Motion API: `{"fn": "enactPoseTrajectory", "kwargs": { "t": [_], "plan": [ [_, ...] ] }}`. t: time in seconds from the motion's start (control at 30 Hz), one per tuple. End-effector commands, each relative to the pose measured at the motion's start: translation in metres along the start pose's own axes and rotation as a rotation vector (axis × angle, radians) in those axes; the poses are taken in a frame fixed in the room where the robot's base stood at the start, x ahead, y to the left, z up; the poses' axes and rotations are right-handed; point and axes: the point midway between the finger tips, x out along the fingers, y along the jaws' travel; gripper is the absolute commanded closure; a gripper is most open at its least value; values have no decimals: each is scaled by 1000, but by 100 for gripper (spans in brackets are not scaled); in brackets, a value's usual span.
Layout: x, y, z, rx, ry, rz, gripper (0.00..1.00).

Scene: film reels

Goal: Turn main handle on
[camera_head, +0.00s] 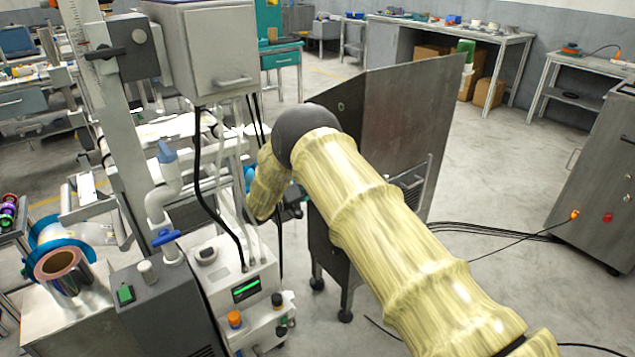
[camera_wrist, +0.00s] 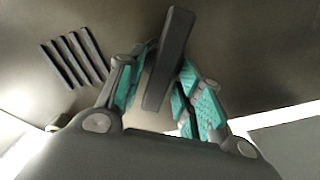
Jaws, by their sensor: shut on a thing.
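The main handle, a dark flat bar (camera_wrist: 172,55), stands out from a brownish-grey metal panel (camera_wrist: 245,50) in the wrist view. It looks slightly tilted, its top leaning right. My gripper (camera_wrist: 160,93) has its teal-padded fingers on either side of the lower part of the bar and is shut on it. In the head view my arm, in its pale yellow sleeve, hides the handle and most of my gripper.
Dark slots (camera_wrist: 73,58) are cut in the panel left of the handle. In the head view a dark metal cabinet (camera_head: 395,110) stands behind my arm. A grey machine with a green display (camera_head: 246,289) stands at left. Black cables (camera_head: 490,230) cross the floor at right.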

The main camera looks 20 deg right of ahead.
Motion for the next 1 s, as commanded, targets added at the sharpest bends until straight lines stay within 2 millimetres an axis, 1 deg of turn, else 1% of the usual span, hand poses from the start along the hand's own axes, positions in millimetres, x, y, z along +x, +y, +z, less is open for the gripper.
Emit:
{"fn": "enactPoseTrajectory", "kwargs": {
  "t": [0.2,0.5,0.73,1.0],
  "plan": [
    [-1,-1,-2,-200,2,-1,89],
    [-2,-4,-1,-425,3,-2,89],
    [-2,-6,0,-530,4,-2,89],
    [-2,-6,0,-577,4,-2,88]
  ]
}}
